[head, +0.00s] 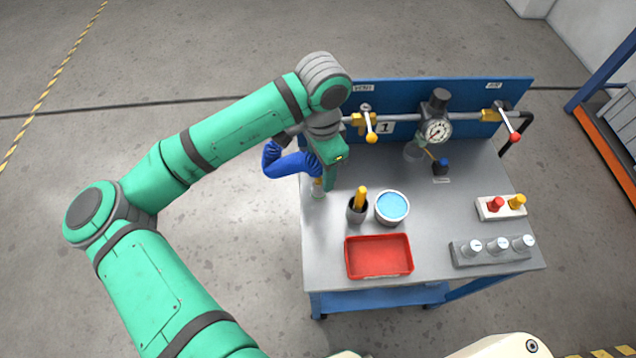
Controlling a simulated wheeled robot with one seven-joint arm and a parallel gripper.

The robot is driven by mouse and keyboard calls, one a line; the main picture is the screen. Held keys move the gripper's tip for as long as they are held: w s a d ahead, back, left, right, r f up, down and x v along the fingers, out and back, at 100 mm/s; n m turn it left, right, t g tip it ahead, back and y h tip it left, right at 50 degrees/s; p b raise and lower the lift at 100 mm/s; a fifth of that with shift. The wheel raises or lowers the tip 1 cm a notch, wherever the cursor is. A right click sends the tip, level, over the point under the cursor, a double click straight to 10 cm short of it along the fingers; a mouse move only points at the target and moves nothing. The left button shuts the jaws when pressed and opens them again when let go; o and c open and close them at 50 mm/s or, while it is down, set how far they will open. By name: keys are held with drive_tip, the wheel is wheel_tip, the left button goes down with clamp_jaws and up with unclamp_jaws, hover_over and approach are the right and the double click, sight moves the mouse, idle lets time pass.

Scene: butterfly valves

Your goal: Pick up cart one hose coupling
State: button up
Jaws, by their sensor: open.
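Cart one (440,220) is a grey-topped cart with a blue back panel marked "1". A blue hose (287,164) curves at its left edge, partly behind my arm. A small brass-coloured and pale piece (317,191), which looks like the hose coupling, shows at the left of the tabletop beside my fingers. Its upper part is hidden by my gripper. My gripper (324,182) points down over it and is open. I cannot tell whether the coupling lies between the fingers.
Near my gripper stand a dark cup (357,212) with a yellow item, a tub of blue contents (392,208) and a red tray (378,257). Behind are a pipe with valve handles and a gauge (436,131). Silver fittings (497,246) stand at the right.

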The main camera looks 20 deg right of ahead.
sight(317, 176)
drive_tip(key=shift+w+a+f, duration=0.15)
drive_tip(key=shift+f, duration=1.25)
drive_tip(key=shift+w+a+f, duration=0.1)
drive_tip(key=shift+f, duration=1.25)
drive_tip(key=shift+w+d, duration=0.1)
drive_tip(key=shift+w, duration=0.05)
drive_tip(key=c, duration=1.1)
drive_tip(key=shift+a, duration=0.2)
